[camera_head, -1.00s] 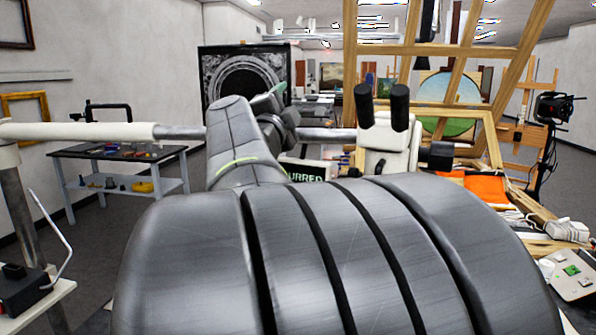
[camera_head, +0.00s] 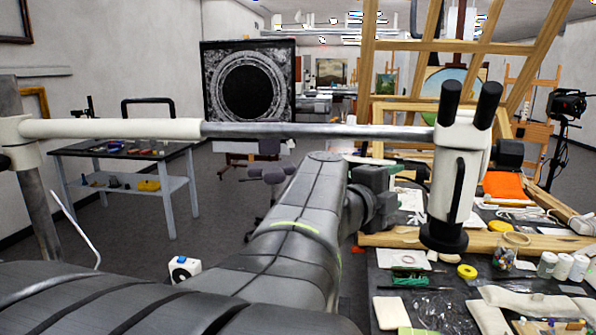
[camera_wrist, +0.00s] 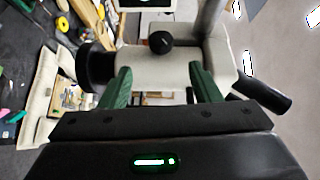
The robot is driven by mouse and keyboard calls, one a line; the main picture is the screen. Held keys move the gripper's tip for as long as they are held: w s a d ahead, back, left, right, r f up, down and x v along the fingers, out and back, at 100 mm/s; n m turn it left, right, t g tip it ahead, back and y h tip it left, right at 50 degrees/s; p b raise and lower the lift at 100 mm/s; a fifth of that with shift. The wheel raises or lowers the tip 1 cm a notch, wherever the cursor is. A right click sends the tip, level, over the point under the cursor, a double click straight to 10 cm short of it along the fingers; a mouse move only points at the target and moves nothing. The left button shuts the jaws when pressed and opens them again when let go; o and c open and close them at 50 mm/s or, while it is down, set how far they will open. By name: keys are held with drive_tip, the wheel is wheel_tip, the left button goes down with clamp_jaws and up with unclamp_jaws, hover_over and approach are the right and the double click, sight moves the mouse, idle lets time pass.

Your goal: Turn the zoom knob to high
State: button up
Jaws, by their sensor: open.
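A white stereo microscope (camera_head: 458,180) with two black eyepieces hangs from a horizontal boom at the right in the head view. My gripper (camera_head: 380,185) is just left of it. In the wrist view, the white microscope body (camera_wrist: 140,72) lies across, beyond my two green fingers (camera_wrist: 160,80). The fingers are apart with nothing gripped between them. A round black knob (camera_wrist: 160,42) shows on the body, a little above the gap between the fingertips. I cannot read any zoom marking on it. Another black knob (camera_head: 510,153) sticks out at the microscope's right side in the head view.
The boom (camera_head: 300,131) crosses behind my arm to the microscope. A cluttered worktable (camera_head: 445,290) lies below, with wood strips, jars and tape. A wooden easel frame (camera_head: 470,45) stands behind.

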sight(417, 177)
drive_tip(key=x, duration=1.1)
drive_tip(key=shift+r, duration=0.1)
drive_tip(key=c, duration=1)
